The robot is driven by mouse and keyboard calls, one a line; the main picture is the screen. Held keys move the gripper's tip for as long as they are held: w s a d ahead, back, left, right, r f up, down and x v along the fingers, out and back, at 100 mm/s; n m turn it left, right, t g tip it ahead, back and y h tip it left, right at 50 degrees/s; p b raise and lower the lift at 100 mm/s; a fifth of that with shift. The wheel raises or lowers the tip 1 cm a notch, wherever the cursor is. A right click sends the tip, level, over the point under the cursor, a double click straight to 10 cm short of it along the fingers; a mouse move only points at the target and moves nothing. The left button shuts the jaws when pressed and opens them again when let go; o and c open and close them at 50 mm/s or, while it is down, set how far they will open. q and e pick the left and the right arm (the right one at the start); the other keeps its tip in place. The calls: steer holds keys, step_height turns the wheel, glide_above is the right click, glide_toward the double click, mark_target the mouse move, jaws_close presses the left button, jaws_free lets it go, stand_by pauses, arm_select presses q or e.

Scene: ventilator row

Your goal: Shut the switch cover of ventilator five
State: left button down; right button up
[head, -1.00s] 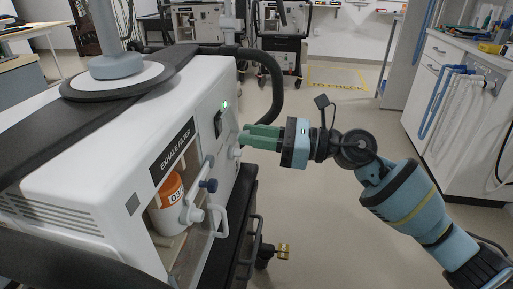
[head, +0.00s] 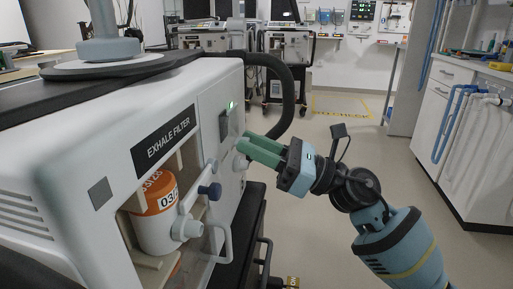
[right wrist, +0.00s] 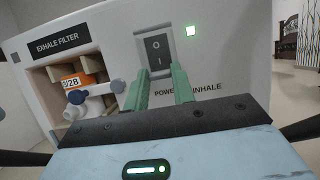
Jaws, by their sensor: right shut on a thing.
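The ventilator (head: 85,150) fills the left of the head view, with its front panel facing right. Its dark power switch (right wrist: 157,50), marked O and I, sits in a grey surround, the switch cover (right wrist: 140,40), in the right wrist view. The switch area (head: 223,125) also shows in the head view. My right gripper (head: 245,141) reaches the panel from the right, just below the switch. In the right wrist view its green fingers (right wrist: 160,73) straddle the lower end of the surround, shut on the cover; the contact itself is unclear. My left gripper is out of view.
A filter bay with an orange-and-white canister (head: 154,200), a blue knob (head: 210,191) and a clear door with a handle (head: 222,240) lies below left of the switch. A dark hose (head: 289,95) curves behind. Open floor lies to the right, with a white cabinet (head: 480,150) beyond.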

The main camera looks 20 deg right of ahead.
steer(key=shift+r, duration=0.1)
steer(key=o, duration=1)
steer(key=v, duration=0.7)
steer(key=shift+s+d, duration=0.25)
steer(key=shift+d, duration=0.05)
